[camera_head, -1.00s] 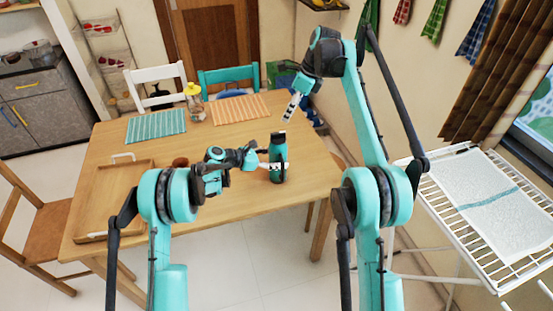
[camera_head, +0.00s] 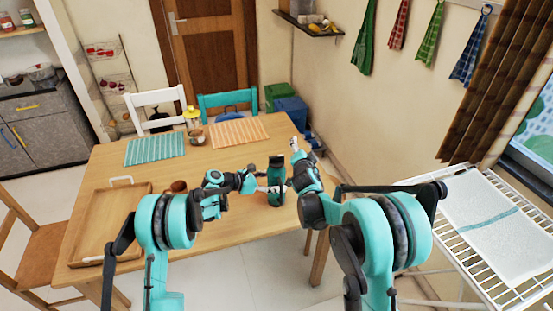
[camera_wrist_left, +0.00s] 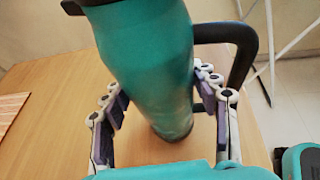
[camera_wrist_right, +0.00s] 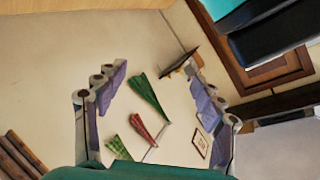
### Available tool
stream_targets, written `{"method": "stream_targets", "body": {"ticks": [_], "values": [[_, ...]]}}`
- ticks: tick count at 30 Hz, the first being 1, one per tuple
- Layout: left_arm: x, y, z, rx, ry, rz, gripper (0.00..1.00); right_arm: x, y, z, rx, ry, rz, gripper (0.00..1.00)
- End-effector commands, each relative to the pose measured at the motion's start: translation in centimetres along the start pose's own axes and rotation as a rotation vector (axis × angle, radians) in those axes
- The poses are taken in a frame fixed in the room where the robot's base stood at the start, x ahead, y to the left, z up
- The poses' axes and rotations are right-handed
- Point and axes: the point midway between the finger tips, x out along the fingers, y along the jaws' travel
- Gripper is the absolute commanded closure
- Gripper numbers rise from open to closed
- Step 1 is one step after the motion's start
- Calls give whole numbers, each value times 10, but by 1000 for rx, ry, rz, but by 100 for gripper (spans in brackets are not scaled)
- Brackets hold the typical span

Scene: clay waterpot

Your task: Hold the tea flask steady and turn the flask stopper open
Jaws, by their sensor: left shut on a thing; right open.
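The tea flask (camera_head: 277,187) is teal and stands upright near the right end of the wooden table. Its black flask stopper (camera_head: 276,161) is on top. My left gripper (camera_head: 266,189) is shut on the flask's body from the left. In the left wrist view the flask (camera_wrist_left: 150,60) stands between the fingers, with a black handle (camera_wrist_left: 245,50) beside it. My right gripper (camera_head: 300,147) is open and empty, just right of the flask and apart from the stopper. A teal and black shape fills the upper right of the right wrist view; I cannot tell what it is.
A wooden tray (camera_head: 82,222) lies at the left of the table (camera_head: 225,215). A teal placemat (camera_head: 155,149), an orange placemat (camera_head: 239,132) and a yellow-topped jar (camera_head: 193,122) are at the back. A white drying rack (camera_head: 455,185) stands at the right.

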Motion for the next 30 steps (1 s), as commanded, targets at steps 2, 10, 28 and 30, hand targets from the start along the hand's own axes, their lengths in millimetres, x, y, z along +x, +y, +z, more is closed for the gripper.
{"method": "stream_targets", "body": {"ticks": [2, 10, 28, 30], "values": [[0, 0, 0, 1, 1, 0, 88, -30, -4, 11, -142, 32, -111, 31], [0, 0, 0, 1, 1, 0, 88, -128, -8, 57, -649, 115, -343, 31], [0, 0, 0, 0, 1, 0, 88, -105, -28, 75, -870, 151, -385, 31], [0, 0, 0, 0, 1, 0, 88, -91, -33, 76, -869, 150, -385, 31]]}}
